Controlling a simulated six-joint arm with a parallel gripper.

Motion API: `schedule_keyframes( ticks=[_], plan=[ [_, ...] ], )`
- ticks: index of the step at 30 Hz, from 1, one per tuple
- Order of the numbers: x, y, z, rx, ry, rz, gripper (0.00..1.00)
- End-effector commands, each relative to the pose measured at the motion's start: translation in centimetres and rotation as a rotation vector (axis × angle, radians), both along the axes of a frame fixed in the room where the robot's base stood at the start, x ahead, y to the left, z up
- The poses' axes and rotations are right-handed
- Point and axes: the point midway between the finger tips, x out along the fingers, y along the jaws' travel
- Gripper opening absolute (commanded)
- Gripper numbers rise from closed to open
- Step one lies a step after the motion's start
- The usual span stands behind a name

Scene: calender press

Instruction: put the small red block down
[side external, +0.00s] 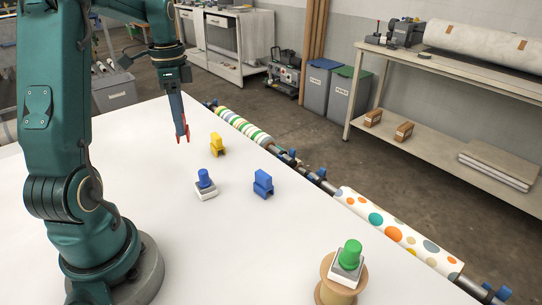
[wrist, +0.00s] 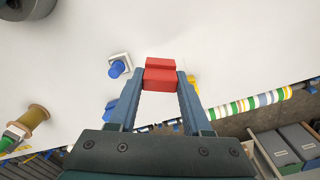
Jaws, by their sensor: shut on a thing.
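The small red block (wrist: 160,75) is between my fingertips in the wrist view, with a finger against each side. In the side external view only a little red shows at the tips of my gripper (side external: 183,136), which points down over the white table (side external: 120,150). My gripper (wrist: 160,80) is shut on the block. The block appears to be held above the table; the exact gap is hard to judge.
Nearby stand a yellow block (side external: 217,143), a blue block (side external: 263,183) and a blue button on a white base (side external: 205,185). A green button (side external: 350,254) sits on a spool (side external: 329,288). Patterned rollers (side external: 400,233) line the far edge. White table left of the blocks is clear.

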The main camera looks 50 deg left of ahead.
Motion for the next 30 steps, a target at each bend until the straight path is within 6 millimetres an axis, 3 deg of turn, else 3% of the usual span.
schedule_keyframes(
  ticks=[6, 12, 20, 30],
  plan=[
    [2.0, -7.8, 0.5, -0.01, -0.003, -0.651, 0.0],
    [2.4, -13.3, 1.1, -0.004, -0.011, -0.998, 0.0],
    [2.6, -16.3, 1.4, 0.006, -0.021, -1.103, 0.0],
    [4.1, -22.7, -2.6, 0.003, -0.016, -1.113, 0.0]
  ],
)
